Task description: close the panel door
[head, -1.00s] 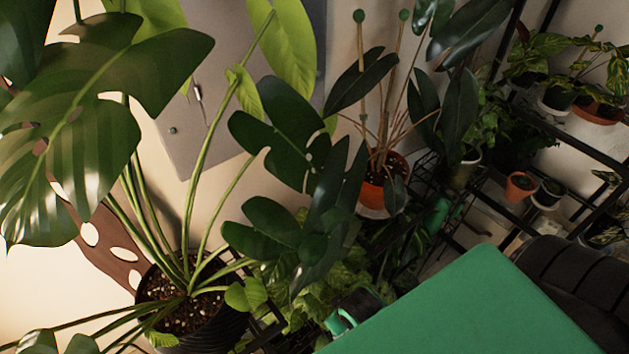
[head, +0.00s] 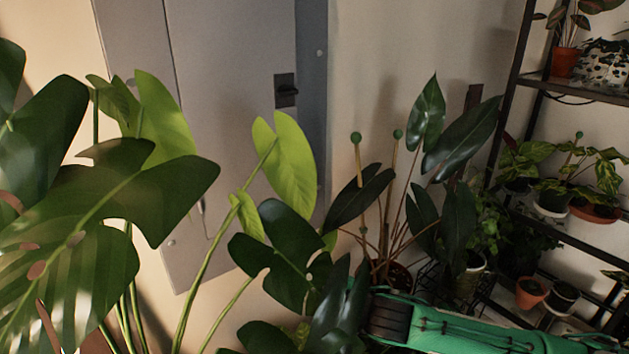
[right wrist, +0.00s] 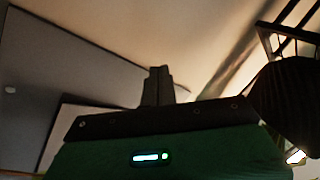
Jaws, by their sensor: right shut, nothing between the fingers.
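The grey metal panel (head: 225,150) is on the wall behind the leaves in the head view. Its door carries a dark latch (head: 286,90) near the right edge. A long vertical seam runs down its left part, and leaves cover the lower middle. I cannot tell whether the door is fully flush or slightly ajar. A grey surface, apparently the panel (right wrist: 60,70), fills the left of the right wrist view. My right gripper (right wrist: 158,72) is shut and empty there, its fingers pointing up the picture. My left gripper is in neither view.
A large monstera (head: 120,230) and a yellow-green leaf (head: 288,165) stand before the panel. A dark-leaved plant with stakes (head: 395,190) stands right of it. A black shelf (head: 585,90) with potted plants is at the right.

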